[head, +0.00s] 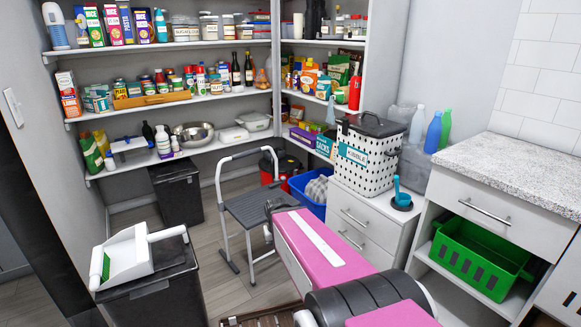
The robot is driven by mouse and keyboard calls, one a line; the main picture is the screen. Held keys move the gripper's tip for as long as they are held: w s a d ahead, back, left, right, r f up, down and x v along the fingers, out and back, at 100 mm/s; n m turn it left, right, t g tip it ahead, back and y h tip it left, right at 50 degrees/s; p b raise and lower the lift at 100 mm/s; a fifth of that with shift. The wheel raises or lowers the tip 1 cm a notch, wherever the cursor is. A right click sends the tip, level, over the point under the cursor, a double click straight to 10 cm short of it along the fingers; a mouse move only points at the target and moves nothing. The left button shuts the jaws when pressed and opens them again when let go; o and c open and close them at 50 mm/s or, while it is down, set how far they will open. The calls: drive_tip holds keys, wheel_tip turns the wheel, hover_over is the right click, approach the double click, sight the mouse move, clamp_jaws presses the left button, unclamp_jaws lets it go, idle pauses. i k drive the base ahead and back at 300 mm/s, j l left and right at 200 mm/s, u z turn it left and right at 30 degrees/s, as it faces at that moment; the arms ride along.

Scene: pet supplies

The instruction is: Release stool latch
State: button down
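The folding step stool (256,208) stands open on the floor in the middle of the room, with a dark grey step and a light grey tubular frame. Its top rail loop rises at the back, and its legs reach the floor at the front. I cannot make out the latch at this size. My pink arm reaches in from the lower right and covers the stool's right side. A dark part at the far end of my arm (280,206) overlaps the right edge of the step. I cannot see the fingertips or tell whether they touch the stool.
A black bin (178,190) stands behind and left of the stool. A dark bin with a white litter scoop-like unit (130,258) is at front left. A blue crate (309,190) and white drawer unit (352,232) stand at right. Wood floor is clear left of the stool.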

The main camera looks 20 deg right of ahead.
sight(282, 178)
drive_tip(key=i+l, duration=0.75)
drive_tip(key=i, duration=0.15)
